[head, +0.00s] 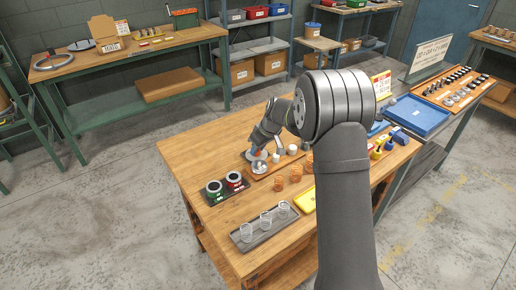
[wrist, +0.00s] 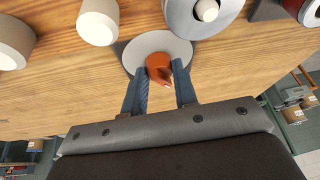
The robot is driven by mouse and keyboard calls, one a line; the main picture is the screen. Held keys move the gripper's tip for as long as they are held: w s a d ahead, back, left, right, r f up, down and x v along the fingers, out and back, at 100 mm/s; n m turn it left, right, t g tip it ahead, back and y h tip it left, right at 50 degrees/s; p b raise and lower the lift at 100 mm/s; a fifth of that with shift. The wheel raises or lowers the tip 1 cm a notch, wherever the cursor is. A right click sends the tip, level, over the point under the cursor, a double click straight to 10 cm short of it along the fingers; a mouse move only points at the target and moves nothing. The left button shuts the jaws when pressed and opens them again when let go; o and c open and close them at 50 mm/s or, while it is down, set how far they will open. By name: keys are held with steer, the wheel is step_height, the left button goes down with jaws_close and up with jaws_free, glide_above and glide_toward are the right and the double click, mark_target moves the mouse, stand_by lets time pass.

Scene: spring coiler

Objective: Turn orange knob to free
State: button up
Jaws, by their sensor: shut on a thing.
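The orange knob (wrist: 160,66) sits on a round pale grey disc (wrist: 150,42) in the wrist view. My gripper (wrist: 159,74) has its two blue-grey fingers on either side of the knob and is shut on it. No marking for the free position is readable. In the head view, my gripper (head: 254,156) is low over the left end of the wooden coiler board (head: 285,160). The arm covers part of the board there, and the knob is too small to make out clearly.
A larger grey disc with a white post (wrist: 206,10) and white cylinders (wrist: 98,22) stand close to the knob.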

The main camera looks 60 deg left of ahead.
steer(key=shift+n, duration=0.4)
steer(key=shift+f, duration=0.1)
steer(key=o, duration=1)
steer(key=v, duration=1.7)
steer(key=shift+w+r, duration=0.25)
steer(key=shift+f, duration=0.1)
steer(key=x, duration=1.7)
steer(key=shift+s+f, duration=0.1)
steer(key=shift+s, duration=0.15)
